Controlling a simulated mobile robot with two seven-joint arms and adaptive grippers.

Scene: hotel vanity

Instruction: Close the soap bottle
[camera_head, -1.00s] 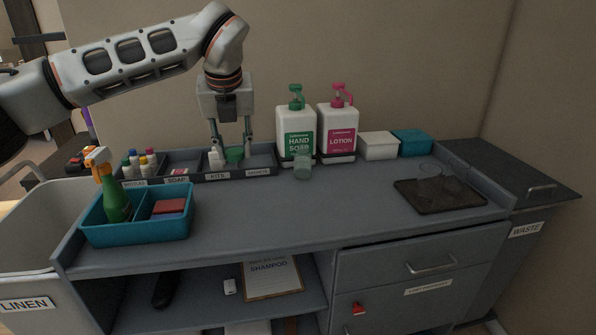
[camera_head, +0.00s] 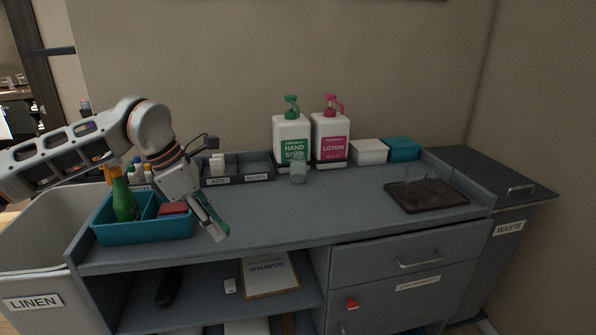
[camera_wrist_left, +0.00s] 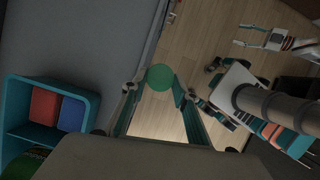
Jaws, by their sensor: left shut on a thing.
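My left gripper (camera_head: 219,232) is shut on a round green cap (camera_wrist_left: 160,77), held between its fingertips in the left wrist view. In the head view the gripper points down and right, over the front part of the counter beside the teal caddy. The hand soap bottle (camera_head: 291,127) is white with a green label and green pump, standing upright at the back. A small translucent greenish container (camera_head: 298,172) stands in front of it, apart from my gripper. My right gripper (camera_wrist_left: 240,35) shows at the upper right of the left wrist view, fingers apart and empty.
A lotion bottle (camera_head: 331,126) stands right of the soap. The teal caddy (camera_head: 143,231) holds a green spray bottle and sponges. A sectioned organizer (camera_head: 262,168) lies along the back. A dark tray (camera_head: 455,203) with glasses is at right. The middle counter is clear.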

